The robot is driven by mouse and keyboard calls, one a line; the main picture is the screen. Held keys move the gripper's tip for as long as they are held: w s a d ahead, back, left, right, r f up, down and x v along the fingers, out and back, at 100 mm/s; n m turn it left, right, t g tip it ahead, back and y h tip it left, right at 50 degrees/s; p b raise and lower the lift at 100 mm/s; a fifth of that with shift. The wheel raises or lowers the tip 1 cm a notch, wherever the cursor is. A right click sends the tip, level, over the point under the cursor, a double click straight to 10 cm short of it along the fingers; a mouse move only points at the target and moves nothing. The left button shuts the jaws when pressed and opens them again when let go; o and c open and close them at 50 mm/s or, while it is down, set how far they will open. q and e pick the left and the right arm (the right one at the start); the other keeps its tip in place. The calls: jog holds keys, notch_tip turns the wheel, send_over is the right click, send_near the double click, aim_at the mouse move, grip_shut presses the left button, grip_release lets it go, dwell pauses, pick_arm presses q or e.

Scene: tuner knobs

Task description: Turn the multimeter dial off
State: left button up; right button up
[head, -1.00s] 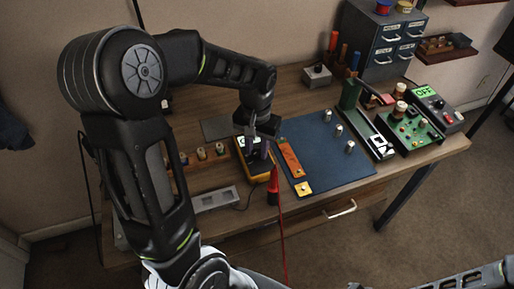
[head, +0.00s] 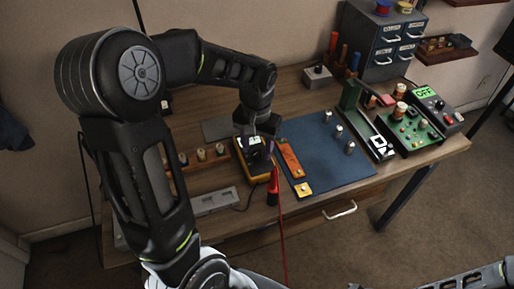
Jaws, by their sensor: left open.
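The multimeter (head: 262,176) has a yellow-orange case and a dark face, and lies on the wooden bench left of the blue mat. A small part of its light green screen shows. My left gripper (head: 259,147) points down over the multimeter, with its jaws open. The dial is hidden or too small to make out behind the gripper, so I cannot tell its setting or whether a finger touches it. Part of my right arm shows at the bottom right, but its gripper is out of view.
The blue mat (head: 325,160) holds several small metal knobs and an orange strip (head: 290,158). A red probe (head: 273,183) hangs at the bench's front edge. A grey block (head: 215,201) and a knob rack lie left. A green circuit board (head: 412,130) and grey drawers (head: 383,45) stand right.

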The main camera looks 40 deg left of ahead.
aim_at(257, 152)
pick_arm(q)
notch_tip(257, 152, up, 7)
jog(key=shift+r, duration=0.15)
dwell(0.6)
